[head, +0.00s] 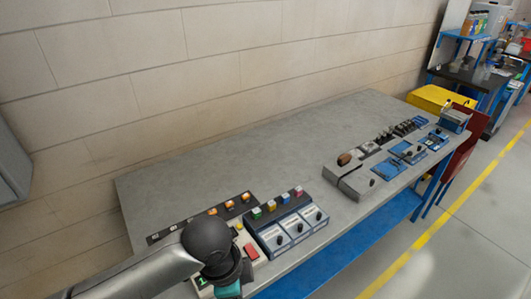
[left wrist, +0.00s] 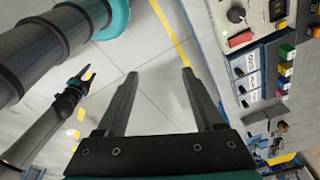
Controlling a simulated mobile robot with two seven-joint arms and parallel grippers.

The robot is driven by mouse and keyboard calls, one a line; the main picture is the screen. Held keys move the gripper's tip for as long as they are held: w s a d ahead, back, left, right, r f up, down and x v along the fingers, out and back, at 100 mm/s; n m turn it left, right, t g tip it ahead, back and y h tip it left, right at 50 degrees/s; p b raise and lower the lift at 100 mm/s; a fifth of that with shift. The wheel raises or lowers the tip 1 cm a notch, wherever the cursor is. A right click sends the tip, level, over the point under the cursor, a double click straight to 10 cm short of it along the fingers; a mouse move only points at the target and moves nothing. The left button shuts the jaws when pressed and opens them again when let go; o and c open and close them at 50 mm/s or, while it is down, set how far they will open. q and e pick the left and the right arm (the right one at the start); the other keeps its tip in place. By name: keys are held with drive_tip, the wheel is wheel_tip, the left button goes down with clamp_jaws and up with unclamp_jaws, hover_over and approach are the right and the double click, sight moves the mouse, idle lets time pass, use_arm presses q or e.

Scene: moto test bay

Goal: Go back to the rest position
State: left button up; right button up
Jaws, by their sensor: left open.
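My left arm comes in from the lower left in the head view, over the near left end of the grey workbench (head: 290,140). Its dark wrist covers part of the panels there, and its fingers are not visible in that view. In the left wrist view my left gripper (left wrist: 158,72) has its two dark fingers wide apart with nothing between them, pale floor behind. My right gripper (left wrist: 88,78) shows small at the left of that view, above the floor; its jaw state is unclear. It is not in the head view.
A control panel with colored buttons and dials (head: 290,222) lies near the wrist; it also shows in the left wrist view (left wrist: 262,75). More blue devices (head: 405,150) sit at the right end. A yellow case (head: 432,97) stands beyond. The bench's middle and back left are clear.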

use_arm(q)
drive_tip(key=s+d+n+t+h, duration=0.2)
drive_tip(key=s+n, duration=0.2)
drive_tip(key=n, duration=0.2)
drive_tip(key=s+a+f+n+t+y, duration=0.1)
drive_tip(key=s+a+n+y, duration=0.1)
drive_tip(key=s+a+n, duration=0.35)
drive_tip(key=s+a+n+y, duration=0.1)
drive_tip(key=s+a+n, duration=0.15)
drive_tip(key=a, duration=0.55)
wheel_tip(320, 180, down, 31)
drive_tip(key=g+b, duration=0.1)
drive_tip(key=b, duration=0.8)
drive_tip(key=s+a+f+b, duration=0.1)
drive_tip(key=s+f+b, duration=0.3)
drive_tip(key=s+f, duration=0.4)
drive_tip(key=s+a+f+g+b, duration=0.1)
drive_tip(key=s+f+b, duration=0.4)
drive_tip(key=f, duration=1)
drive_tip(key=shift+s+a+f+g+y+b, duration=0.3)
drive_tip(key=shift+s+y, duration=0.1)
drive_tip(key=shift+s, duration=1.3)
use_arm(e)
wheel_tip(320, 180, down, 19)
drive_tip(key=shift+r, duration=0.2)
